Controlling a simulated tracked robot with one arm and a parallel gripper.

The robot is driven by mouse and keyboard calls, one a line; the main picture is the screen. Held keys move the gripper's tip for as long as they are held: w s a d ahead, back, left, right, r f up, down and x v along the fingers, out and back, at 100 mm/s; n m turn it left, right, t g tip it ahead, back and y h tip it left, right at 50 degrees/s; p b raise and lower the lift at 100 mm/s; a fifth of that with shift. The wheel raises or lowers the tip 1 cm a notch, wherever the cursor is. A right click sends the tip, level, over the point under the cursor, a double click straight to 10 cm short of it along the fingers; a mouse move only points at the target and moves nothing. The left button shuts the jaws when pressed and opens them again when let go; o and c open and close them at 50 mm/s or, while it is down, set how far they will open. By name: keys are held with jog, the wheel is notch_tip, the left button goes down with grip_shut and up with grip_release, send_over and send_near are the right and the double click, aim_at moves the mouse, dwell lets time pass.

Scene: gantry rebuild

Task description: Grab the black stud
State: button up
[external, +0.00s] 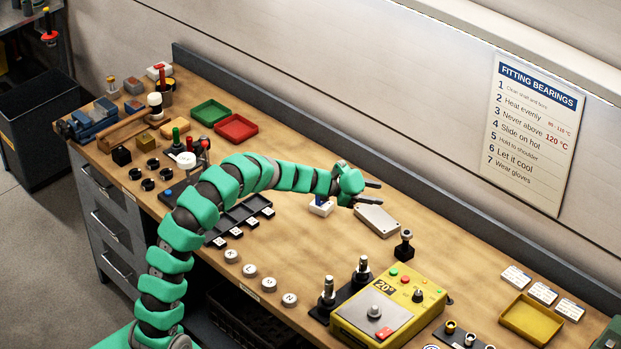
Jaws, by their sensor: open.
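A small black upright piece (404,246) with a round top, which looks like the black stud, stands on the bench just behind the yellow box. My gripper (381,194) is at the end of the green arm, above the bench and up-left of this black piece in the picture. Its two dark fingers are spread and point to the right, with nothing between them. The fingers are apart from the black piece; their exact height above the bench is hard to tell.
A grey flat box (377,221) lies below my gripper, beside a white block with a blue part (320,207). The yellow box (385,308) and dark-based metal posts (362,268) stand near the black piece. A yellow tray (530,319) is at right. The bench right of the black piece is clear.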

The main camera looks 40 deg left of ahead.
jog(key=s+d+f+g, duration=0.1)
jog(key=f, duration=0.2)
jog(key=s+d+f+g+h, duration=0.1)
jog(key=s+f, duration=0.1)
jog(key=f, duration=0.1)
jog(key=s+d+f+g+h, duration=0.1)
jog(key=f, duration=0.2)
jog(key=shift+s+m, duration=0.15)
jog(key=shift+m, duration=0.15)
send_near(410, 248)
jog(key=w+d, duration=0.2)
jog(key=d, duration=0.1)
jog(key=shift+w+f+g, duration=0.1)
jog(key=shift+f+g, duration=0.1)
jog(key=shift+g, duration=0.1)
jog(key=shift+r+x, duration=0.15)
jog(key=shift+x, duration=1.4)
jog(key=shift+r+x, duration=0.2)
jog(key=shift+x, duration=1.3)
jog(key=shift+w+d, duration=0.1)
jog(key=shift+w, duration=0.05)
grip_shut()
